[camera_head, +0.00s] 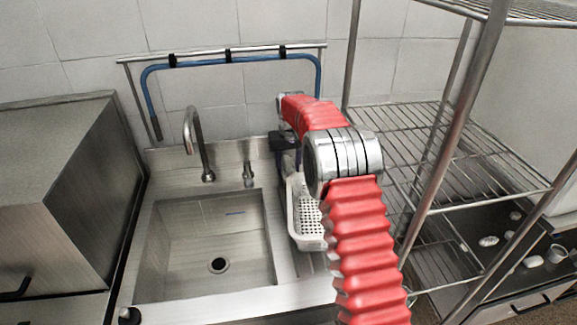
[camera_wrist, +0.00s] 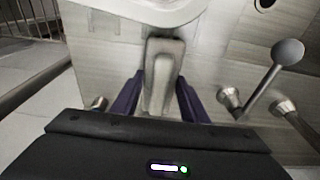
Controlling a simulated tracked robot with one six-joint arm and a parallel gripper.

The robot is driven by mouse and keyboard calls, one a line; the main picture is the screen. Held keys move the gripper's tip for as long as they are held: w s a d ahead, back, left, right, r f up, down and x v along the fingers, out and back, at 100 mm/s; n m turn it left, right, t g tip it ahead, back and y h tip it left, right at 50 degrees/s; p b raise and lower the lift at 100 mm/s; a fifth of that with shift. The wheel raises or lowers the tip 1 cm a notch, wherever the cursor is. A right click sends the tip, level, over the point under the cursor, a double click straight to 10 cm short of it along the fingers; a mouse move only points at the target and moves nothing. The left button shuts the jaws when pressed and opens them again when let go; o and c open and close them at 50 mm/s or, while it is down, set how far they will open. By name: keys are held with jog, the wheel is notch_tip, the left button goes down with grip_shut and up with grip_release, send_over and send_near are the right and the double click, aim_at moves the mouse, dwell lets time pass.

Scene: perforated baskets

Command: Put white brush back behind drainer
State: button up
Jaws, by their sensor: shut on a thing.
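My gripper (camera_wrist: 159,90) shows two purple fingers in the wrist view, closed on the pale white brush (camera_wrist: 165,62) between them. The brush lies lengthwise between the fingers, close to the rim of the white drainer (camera_wrist: 135,12) at the top of that view. In the head view the white perforated drainer (camera_head: 311,243) stands right of the sink, partly hidden by my red arm. My gripper (camera_head: 288,158) is behind the drainer's far end there, near the wall. The brush is not clearly visible in the head view, and I cannot tell whether it touches the counter.
The steel sink (camera_head: 158,272) is left of the drainer. A tall faucet (camera_head: 203,160) and a short tap (camera_head: 249,178) stand behind it; a lever (camera_wrist: 275,70) is right of my fingers. A blue hose (camera_head: 240,58) hangs on the wall. A wire shelf (camera_head: 470,165) stands right.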

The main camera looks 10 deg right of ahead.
aim_at(289, 166)
jog(key=shift+f, duration=0.1)
jog(key=o, duration=1.1)
jog(key=shift+c, duration=0.2)
notch_tip(289, 166, up, 12)
jog(key=s, duration=0.1)
jog(key=shift+s, duration=0.4)
